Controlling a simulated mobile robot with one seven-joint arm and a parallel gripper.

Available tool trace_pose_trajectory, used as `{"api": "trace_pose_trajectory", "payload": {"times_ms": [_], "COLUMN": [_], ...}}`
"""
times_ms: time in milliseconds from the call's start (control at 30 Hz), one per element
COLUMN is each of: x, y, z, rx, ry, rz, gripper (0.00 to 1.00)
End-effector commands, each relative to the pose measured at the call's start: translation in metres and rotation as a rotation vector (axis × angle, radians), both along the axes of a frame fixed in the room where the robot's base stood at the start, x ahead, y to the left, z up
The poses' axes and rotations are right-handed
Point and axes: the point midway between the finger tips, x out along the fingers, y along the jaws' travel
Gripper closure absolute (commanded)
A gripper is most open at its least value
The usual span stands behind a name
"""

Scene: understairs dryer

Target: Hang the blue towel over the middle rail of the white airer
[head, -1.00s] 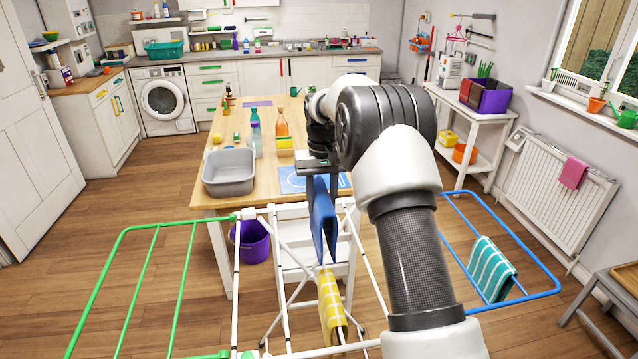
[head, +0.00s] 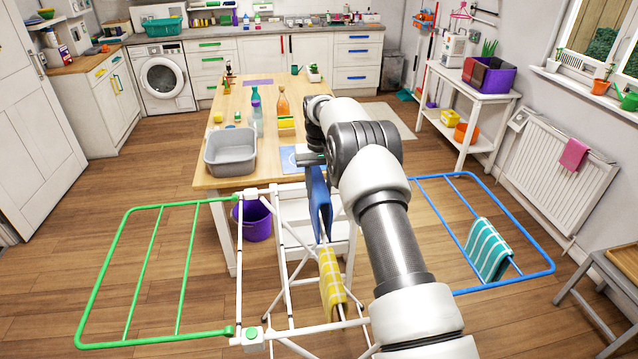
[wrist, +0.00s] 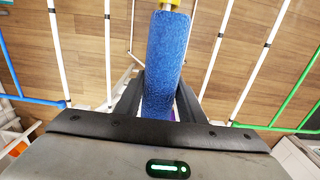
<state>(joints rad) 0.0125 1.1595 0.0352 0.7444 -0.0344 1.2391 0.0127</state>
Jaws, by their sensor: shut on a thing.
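The blue towel (head: 319,205) hangs folded from my gripper (head: 311,163), above the middle part of the white airer (head: 239,262). In the wrist view the blue towel (wrist: 165,62) is pinched between the two dark fingers of my gripper (wrist: 158,95). A yellow patterned towel (head: 331,285) hangs on the airer's middle section, just nearer than the blue towel's lower end. Whether the blue towel touches a rail is unclear. The airer's green wing (head: 159,272) is at left and its blue wing (head: 452,178) at right. My arm hides part of the middle section.
A striped teal towel (head: 488,250) hangs on the blue wing. A purple bucket (head: 257,218) is on the floor. Floor at left is clear.

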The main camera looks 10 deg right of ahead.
Motion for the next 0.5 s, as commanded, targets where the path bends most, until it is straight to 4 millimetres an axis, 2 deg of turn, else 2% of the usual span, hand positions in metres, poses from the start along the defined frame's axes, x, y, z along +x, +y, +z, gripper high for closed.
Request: {"api": "trace_pose_trajectory", "payload": {"times_ms": [33,500], "x": [0.000,0.000], "y": [0.000,0.000], "z": [-0.008,-0.055], "rx": [0.000,0.000], "ry": [0.001,-0.001], "rz": [0.000,0.000], "gripper": [1.00,1.00]}}
